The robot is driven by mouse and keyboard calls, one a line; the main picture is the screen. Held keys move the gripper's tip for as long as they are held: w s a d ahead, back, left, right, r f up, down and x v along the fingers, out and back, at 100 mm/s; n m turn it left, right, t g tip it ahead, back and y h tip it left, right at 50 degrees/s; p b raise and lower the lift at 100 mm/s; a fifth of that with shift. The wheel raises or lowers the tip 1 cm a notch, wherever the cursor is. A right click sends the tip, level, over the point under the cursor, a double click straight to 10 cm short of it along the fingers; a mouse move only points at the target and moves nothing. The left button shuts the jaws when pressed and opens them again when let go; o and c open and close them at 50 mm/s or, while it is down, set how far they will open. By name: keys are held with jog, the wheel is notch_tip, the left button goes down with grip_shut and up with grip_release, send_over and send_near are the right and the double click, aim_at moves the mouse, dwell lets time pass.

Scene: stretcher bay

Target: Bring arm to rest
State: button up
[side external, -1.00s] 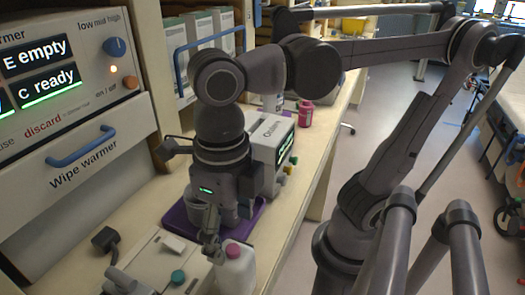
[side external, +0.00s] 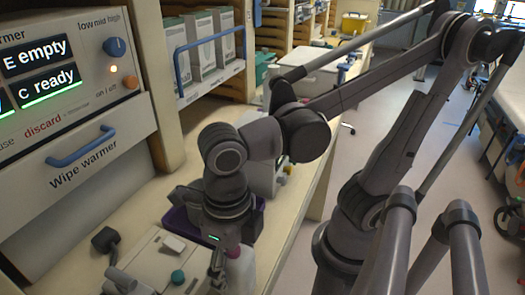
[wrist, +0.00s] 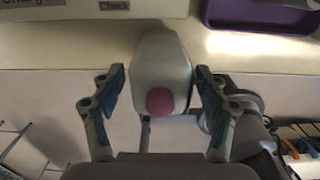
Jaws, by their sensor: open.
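My gripper (side external: 220,282) is low over the front of the counter in the side view. In the wrist view my gripper (wrist: 160,78) is open, with one finger on each side of a white bottle with a pink cap (wrist: 165,65). A gap shows between the bottle and each finger. In the side view the white bottle (side external: 243,268) is mostly hidden behind my gripper and wrist. My arm is bent and reaches down to the counter from the right.
A purple tray (side external: 180,224) lies behind my wrist; the tray's edge also shows in the wrist view (wrist: 255,32). A wipe warmer (side external: 75,150) stands at left. A pale device with a teal knob (side external: 178,276) is left of my gripper. Open floor (side external: 310,240) lies right of the counter.

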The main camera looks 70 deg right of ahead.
jog(key=shift+f, duration=1.95)
jog(key=shift+r, duration=0.1)
notch_tip(320, 180, up, 12)
jog(key=shift+f, duration=0.1)
notch_tip(320, 180, down, 12)
jog(key=shift+f, duration=0.1)
jog(key=shift+r, duration=2.15)
jog(key=shift+w+d+r, duration=0.1)
jog(key=shift+d+r, duration=0.2)
jog(key=shift+d, duration=0.05)
